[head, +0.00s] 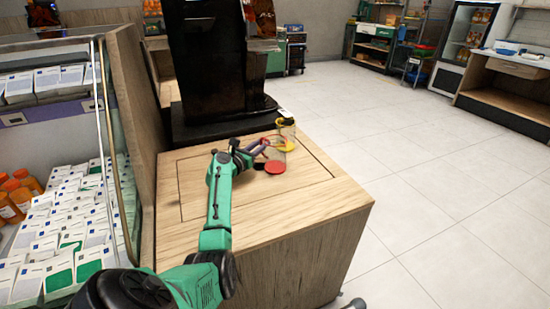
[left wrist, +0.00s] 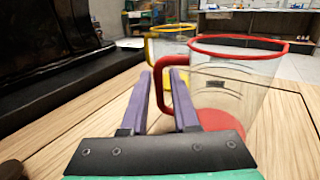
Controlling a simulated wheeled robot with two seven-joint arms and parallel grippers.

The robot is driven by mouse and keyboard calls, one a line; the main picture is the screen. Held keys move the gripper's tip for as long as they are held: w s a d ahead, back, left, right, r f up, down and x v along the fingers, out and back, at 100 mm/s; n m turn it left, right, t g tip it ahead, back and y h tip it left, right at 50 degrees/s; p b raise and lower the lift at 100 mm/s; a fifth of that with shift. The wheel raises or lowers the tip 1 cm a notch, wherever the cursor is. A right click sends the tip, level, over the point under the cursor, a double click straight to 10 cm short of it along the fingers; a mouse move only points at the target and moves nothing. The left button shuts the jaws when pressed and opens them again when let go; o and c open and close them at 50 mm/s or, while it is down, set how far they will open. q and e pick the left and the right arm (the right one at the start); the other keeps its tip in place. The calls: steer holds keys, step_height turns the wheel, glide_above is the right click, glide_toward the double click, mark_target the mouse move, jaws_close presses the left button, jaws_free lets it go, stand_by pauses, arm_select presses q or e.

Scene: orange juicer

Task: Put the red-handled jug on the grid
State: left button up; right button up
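The red-handled jug (head: 276,152) stands upright on the wooden counter top. It is clear, with a red rim, red handle and red bottom. In the left wrist view the jug (left wrist: 228,85) is at the right, its handle toward my gripper. My left gripper (head: 257,151) is low beside the jug on its handle side. In the left wrist view its two purple fingers (left wrist: 162,75) are apart. The right finger overlaps the handle in the picture; I cannot tell whether they touch. The black juicer base (head: 215,124) is behind; no grid can be made out. My right gripper is not seen.
A yellow-handled jug (head: 287,128) stands just behind the red one, near the juicer (head: 208,62). The counter top (head: 310,205) is bare toward the front and right. A display case of cartons (head: 65,205) and its wooden side panel (head: 135,120) border the left.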

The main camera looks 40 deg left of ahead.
arm_select(q)
steer(key=shift+w+a+f, duration=0.1)
steer(key=shift+w, duration=0.15)
steer(key=shift+s, duration=0.1)
jaws_close()
stand_by(1.2)
